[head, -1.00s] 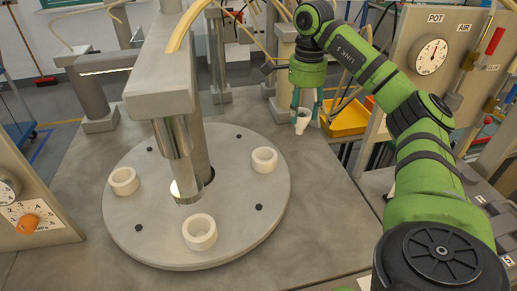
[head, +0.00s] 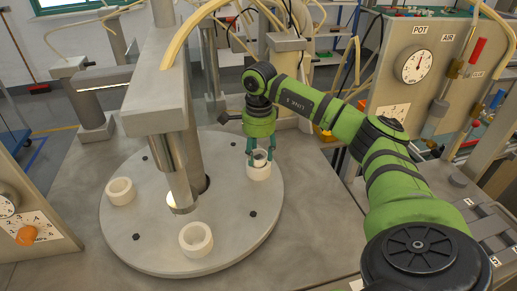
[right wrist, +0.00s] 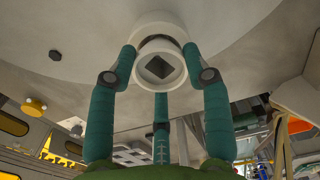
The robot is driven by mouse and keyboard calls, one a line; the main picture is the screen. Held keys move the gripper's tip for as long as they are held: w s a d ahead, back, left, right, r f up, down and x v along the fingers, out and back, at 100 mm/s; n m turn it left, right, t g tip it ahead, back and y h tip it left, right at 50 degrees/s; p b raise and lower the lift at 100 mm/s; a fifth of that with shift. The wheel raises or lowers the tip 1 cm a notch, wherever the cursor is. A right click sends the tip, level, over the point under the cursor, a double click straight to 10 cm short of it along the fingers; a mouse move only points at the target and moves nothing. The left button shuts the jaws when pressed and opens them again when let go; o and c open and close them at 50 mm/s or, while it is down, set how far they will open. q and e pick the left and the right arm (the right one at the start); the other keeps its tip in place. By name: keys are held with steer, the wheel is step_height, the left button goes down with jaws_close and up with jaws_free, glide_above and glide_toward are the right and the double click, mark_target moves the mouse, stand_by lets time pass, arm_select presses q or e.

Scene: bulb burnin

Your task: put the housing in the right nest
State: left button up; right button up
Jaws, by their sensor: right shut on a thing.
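The right nest (head: 258,173) is a cream ring standing on the right side of the round grey plate. My right gripper (head: 261,155) points down just over it, fingers closed around the small pale housing (head: 261,161). In the right wrist view the housing (right wrist: 148,73) shows as a white round end with a dark square hole, between the fingers. The nest's rim (right wrist: 160,22) shows right behind it, roughly lined up. I cannot tell how far the housing is inside the nest. My left gripper is not in view.
The round plate (head: 150,225) carries two more empty cream nests, at left (head: 120,190) and front (head: 196,239). A grey press column with a shiny ram (head: 178,170) stands over the plate, left of my right gripper. A panel with a gauge (head: 415,63) stands at right.

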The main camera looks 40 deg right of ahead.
steer(key=shift+f, duration=0.15)
steer(key=o, duration=0.9)
steer(key=shift+o, duration=0.2)
step_height(320, 180, up, 12)
steer(key=shift+r, duration=0.2)
steer(key=shift+s, duration=0.1)
